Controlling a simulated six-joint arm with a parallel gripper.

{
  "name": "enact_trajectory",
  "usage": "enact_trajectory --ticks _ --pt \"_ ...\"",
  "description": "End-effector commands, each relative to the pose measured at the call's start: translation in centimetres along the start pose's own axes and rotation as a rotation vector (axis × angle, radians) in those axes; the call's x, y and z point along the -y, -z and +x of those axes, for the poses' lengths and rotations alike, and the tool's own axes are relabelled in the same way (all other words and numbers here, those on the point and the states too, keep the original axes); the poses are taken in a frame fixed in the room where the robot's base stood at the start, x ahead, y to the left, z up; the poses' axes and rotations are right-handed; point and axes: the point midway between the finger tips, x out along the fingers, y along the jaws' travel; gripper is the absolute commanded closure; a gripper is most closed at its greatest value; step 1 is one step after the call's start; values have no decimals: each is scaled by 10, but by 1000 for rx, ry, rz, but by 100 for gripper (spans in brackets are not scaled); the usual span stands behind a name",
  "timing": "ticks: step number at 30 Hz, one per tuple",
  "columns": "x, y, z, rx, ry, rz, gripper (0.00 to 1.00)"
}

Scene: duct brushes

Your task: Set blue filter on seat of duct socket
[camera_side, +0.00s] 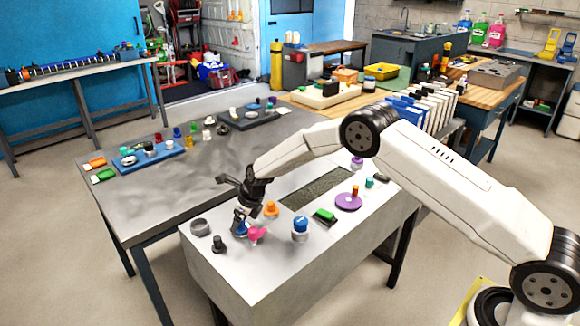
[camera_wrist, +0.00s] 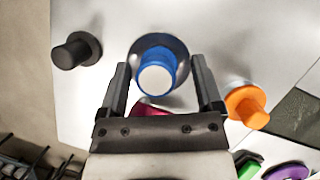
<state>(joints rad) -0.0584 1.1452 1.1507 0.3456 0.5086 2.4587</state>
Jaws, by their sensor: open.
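A blue cylinder with a pale round end (camera_wrist: 157,78), which looks like the blue filter, stands between my open fingers in the wrist view. A wider dark grey round part shows behind it; I cannot tell whether that is its flange or a seat under it. My gripper (camera_wrist: 160,90) has a finger on each side, with a visible gap at each. In the side view the blue piece (camera_side: 240,229) is partly hidden under my gripper (camera_side: 242,217). A grey open ring (camera_side: 200,227), possibly the duct socket, stands to its left.
Close by are a black knob (camera_side: 218,244), a pink piece (camera_side: 258,234) and an orange piece (camera_side: 270,209). A green block (camera_side: 325,216) and a purple disc (camera_side: 348,201) lie further right. The bench's front left corner is clear.

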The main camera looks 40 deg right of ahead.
Motion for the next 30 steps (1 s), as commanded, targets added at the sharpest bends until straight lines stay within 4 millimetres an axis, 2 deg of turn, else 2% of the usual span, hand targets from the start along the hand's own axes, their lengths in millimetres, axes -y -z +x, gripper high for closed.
enact_trajectory --ticks 8,24,30 --pt "-2 -1 -23 -1 -3 -1 17" --pt "-2 0 -89 -2 -4 -2 17" --pt "-2 0 -108 -2 -4 -2 17"
